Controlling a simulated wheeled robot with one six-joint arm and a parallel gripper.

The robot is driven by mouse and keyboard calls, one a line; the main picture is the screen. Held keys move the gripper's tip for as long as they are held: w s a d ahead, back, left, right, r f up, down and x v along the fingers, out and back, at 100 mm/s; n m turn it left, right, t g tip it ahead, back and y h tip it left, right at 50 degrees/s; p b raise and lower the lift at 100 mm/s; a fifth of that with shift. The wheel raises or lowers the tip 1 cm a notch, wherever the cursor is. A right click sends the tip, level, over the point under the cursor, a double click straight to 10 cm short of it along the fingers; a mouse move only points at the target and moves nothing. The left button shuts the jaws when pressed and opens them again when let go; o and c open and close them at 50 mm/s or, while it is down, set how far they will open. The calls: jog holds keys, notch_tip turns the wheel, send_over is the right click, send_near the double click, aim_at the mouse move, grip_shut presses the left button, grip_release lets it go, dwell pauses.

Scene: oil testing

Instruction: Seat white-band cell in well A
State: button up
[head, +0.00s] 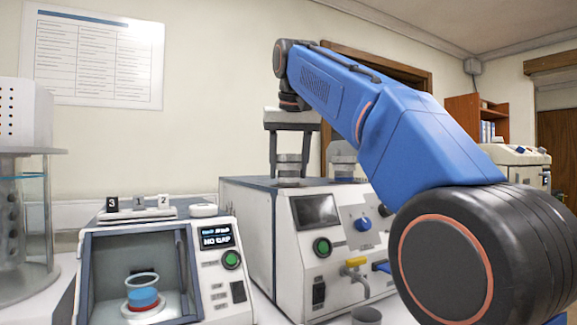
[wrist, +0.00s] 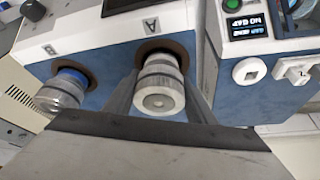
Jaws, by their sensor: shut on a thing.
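My gripper (wrist: 160,86) is shut on a pale cell (wrist: 162,98) with a clear, ridged body and a whitish band. The cell stands in or right over the dark round opening of well A (wrist: 152,48), next to the letter A; its lower end is hidden, so I cannot tell how deep it sits. In the head view my gripper (head: 290,142) points down over the top of the white machine (head: 252,225), with the cell (head: 289,166) between its fingers.
A blue-band cell (wrist: 63,92) stands at well B. In the head view a second cell (head: 343,160) stands right of my gripper. Number tags (head: 138,203) lie on top.

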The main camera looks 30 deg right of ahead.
jog(key=shift+f, duration=0.15)
dwell(0.3)
jog(key=o, duration=1.5)
jog(key=v, duration=0.7)
jog(key=shift+r, duration=0.25)
jog(key=shift+s, duration=0.1)
